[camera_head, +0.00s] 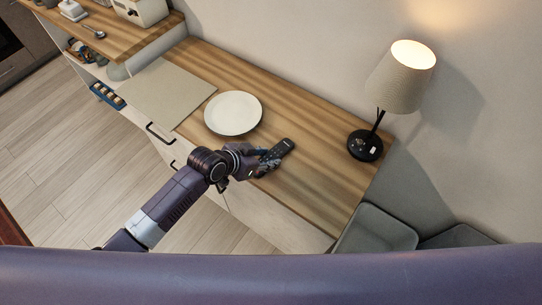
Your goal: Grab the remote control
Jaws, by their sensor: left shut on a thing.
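The black remote control (281,149) is at the front part of the wooden counter (320,178), just right of the white plate. My left arm comes in from the lower left, and my left gripper (268,161) is shut on the near end of the remote. The far end of the remote sticks out past the fingers toward the upper right. I cannot tell whether the remote touches the counter or is slightly raised. The fingers partly hide its near end. My right gripper is not in view.
A white plate (233,113) lies close behind the gripper. A lamp (401,76) stands at the counter's right end. A beige board (166,92) lies to the left. Grey chairs (376,230) stand at the lower right. The counter between remote and lamp is clear.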

